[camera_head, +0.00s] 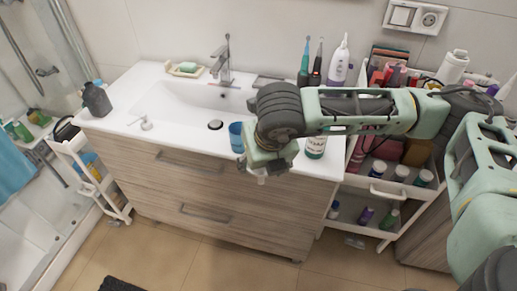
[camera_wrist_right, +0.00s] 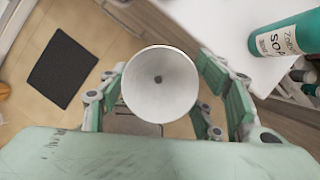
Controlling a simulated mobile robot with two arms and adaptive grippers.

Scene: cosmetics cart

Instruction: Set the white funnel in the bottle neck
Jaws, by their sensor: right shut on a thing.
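The white funnel (camera_wrist_right: 160,84) shows in the right wrist view with its wide mouth facing the camera and a dark hole at its centre. My right gripper (camera_wrist_right: 168,108) is shut on it, with a green finger on each side. In the head view my right gripper (camera_head: 263,168) hangs in front of the counter's front edge, and a small part of the funnel (camera_head: 262,179) shows under it. A green bottle with a white label (camera_head: 315,147) stands on the counter to the right of the gripper; my arm hides its top. It also shows in the wrist view (camera_wrist_right: 284,36), partly cut off.
A blue cup (camera_head: 237,137) stands on the white counter (camera_head: 180,128) just left of my gripper. A white cart (camera_head: 376,188) with many bottles stands at the right. A dark mat (camera_wrist_right: 62,68) lies on the floor.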

